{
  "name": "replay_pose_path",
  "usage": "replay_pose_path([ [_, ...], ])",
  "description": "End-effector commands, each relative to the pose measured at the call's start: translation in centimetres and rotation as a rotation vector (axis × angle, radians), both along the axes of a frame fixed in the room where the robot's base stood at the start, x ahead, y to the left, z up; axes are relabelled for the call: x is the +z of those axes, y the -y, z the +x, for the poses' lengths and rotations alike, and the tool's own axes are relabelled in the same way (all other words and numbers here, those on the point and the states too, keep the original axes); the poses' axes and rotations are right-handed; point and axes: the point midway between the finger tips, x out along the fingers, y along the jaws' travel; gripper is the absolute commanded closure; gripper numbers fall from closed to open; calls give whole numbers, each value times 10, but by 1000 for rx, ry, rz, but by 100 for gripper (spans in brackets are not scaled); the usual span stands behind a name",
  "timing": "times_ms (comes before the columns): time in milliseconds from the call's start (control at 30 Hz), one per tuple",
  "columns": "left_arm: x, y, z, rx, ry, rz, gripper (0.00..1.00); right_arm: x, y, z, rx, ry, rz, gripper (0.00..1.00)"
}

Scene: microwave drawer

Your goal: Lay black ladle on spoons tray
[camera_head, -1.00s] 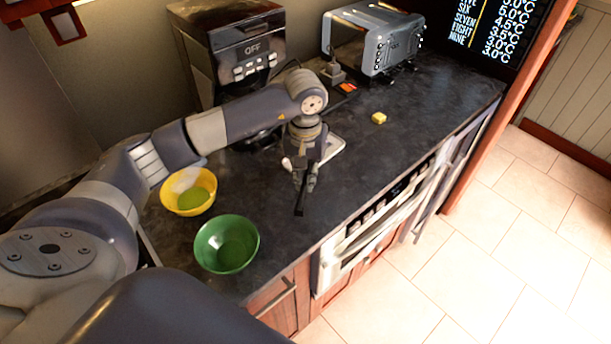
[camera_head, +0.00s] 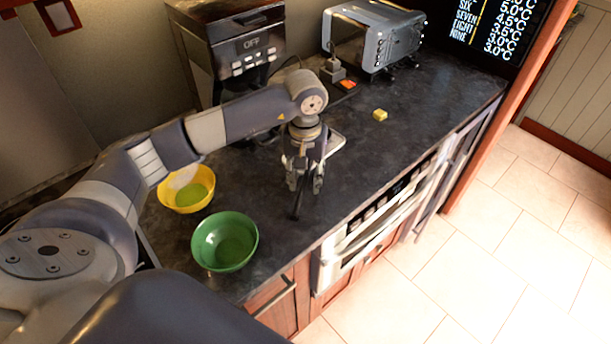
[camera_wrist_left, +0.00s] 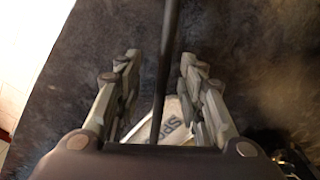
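My left gripper (camera_head: 304,188) is over the dark counter, pointing down, with its fingers apart. In the left wrist view the black ladle's handle (camera_wrist_left: 167,60) runs between the two open fingers (camera_wrist_left: 158,75), with a gap on both sides. In the head view the handle's end (camera_head: 297,207) shows just below the fingertips; the rest of the ladle is hidden by the gripper. The pale spoons tray (camera_head: 336,144) lies behind the gripper, partly hidden. In the wrist view its lettered part (camera_wrist_left: 174,121) shows beneath the handle. My right gripper is not in view.
A yellow bowl (camera_head: 170,196) and a green bowl (camera_head: 224,243) stand to the left. A coffee machine (camera_head: 245,62) and a toaster (camera_head: 372,40) stand at the back. A small yellow block (camera_head: 380,115) lies to the right.

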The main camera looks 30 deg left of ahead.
Motion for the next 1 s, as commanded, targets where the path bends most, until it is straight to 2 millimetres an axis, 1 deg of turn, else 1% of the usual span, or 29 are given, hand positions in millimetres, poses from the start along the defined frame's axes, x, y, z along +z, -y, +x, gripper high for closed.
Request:
replay_pose_path([
  [333,0,0,0,0,-1,0,64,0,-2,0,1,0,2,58],
  [433,0,0,0,0,-1,0,42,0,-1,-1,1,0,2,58],
  [667,0,0,0,0,-1,0,41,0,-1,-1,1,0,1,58],
  [800,2,0,0,0,0,0,41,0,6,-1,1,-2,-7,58],
  [867,6,0,0,0,2,0,41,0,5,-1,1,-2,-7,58],
  [933,15,0,0,-1,2,0,41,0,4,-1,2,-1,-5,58],
  [1000,28,0,1,-1,5,0,41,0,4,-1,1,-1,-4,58],
])
